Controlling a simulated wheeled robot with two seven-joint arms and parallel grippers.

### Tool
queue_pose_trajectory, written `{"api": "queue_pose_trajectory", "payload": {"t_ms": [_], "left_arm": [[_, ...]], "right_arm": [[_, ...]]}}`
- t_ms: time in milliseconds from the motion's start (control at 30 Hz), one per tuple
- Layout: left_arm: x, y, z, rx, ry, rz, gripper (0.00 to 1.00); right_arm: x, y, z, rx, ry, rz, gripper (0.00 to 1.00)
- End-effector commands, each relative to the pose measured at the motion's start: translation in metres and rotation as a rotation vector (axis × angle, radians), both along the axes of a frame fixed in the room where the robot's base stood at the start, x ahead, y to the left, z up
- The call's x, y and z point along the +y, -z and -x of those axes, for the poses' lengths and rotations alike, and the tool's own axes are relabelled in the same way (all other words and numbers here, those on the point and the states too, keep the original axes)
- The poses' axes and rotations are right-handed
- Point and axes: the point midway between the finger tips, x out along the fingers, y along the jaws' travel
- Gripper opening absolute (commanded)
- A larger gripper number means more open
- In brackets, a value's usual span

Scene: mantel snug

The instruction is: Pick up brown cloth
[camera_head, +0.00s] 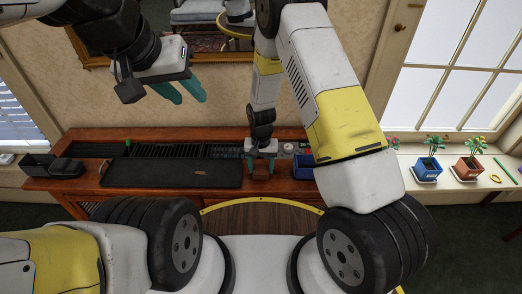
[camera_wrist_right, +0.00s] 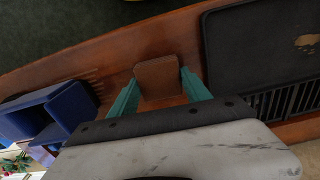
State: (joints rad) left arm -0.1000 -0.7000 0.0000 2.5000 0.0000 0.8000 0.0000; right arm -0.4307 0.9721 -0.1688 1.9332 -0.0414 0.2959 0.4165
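The brown cloth (camera_wrist_right: 157,77) is a small, flat, rounded square on the reddish wooden mantel top (camera_wrist_right: 112,62) in the right wrist view. My right gripper (camera_wrist_right: 160,92) reaches down over it with its teal fingers apart, one on each side of the cloth. The right finger is close to the cloth's edge; I cannot tell if it touches. In the head view my right gripper (camera_head: 262,163) is at the mantel, and the cloth cannot be made out there. My left gripper (camera_head: 181,91) is raised in front of the wall, fingers apart and empty.
A black tray (camera_head: 172,174) lies left of the right gripper, with a dark grille behind it. A blue box (camera_head: 303,168) stands close on the right, also in the right wrist view (camera_wrist_right: 47,107). Black containers (camera_head: 52,165) sit far left; potted plants (camera_head: 428,165) stand far right.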

Motion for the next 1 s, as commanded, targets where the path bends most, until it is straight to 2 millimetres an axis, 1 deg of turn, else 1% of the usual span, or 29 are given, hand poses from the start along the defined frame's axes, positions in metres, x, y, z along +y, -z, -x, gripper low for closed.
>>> {"api": "queue_pose_trajectory", "payload": {"t_ms": [33,167,400,533,667,800,967,1000], "left_arm": [[0.000,0.000,0.000,0.000,0.000,0.000,0.36],[0.000,0.000,0.000,0.000,0.000,0.000,0.36],[0.000,0.000,0.000,0.000,0.000,0.000,0.36],[0.000,0.000,0.000,0.000,0.000,0.000,0.36],[0.000,0.000,0.000,0.000,0.000,0.000,0.36],[0.000,0.000,0.000,0.000,0.000,0.000,0.36],[0.000,0.000,0.000,0.000,0.000,0.000,0.36],[0.000,0.000,0.000,0.000,0.000,0.000,0.36]], "right_arm": [[0.000,0.000,0.000,0.000,0.000,0.000,0.43],[0.000,0.000,0.000,0.000,0.000,0.000,0.17],[0.000,-0.001,0.000,0.000,0.000,0.000,0.17],[0.000,-0.005,-0.001,-0.002,0.000,-0.001,0.17],[0.000,-0.017,-0.001,-0.003,0.000,-0.001,0.17],[0.001,-0.037,-0.001,-0.005,-0.001,-0.002,0.17],[0.001,-0.039,0.034,0.002,-0.004,0.001,0.17],[0.001,-0.040,0.044,0.002,-0.004,0.001,0.17]]}}
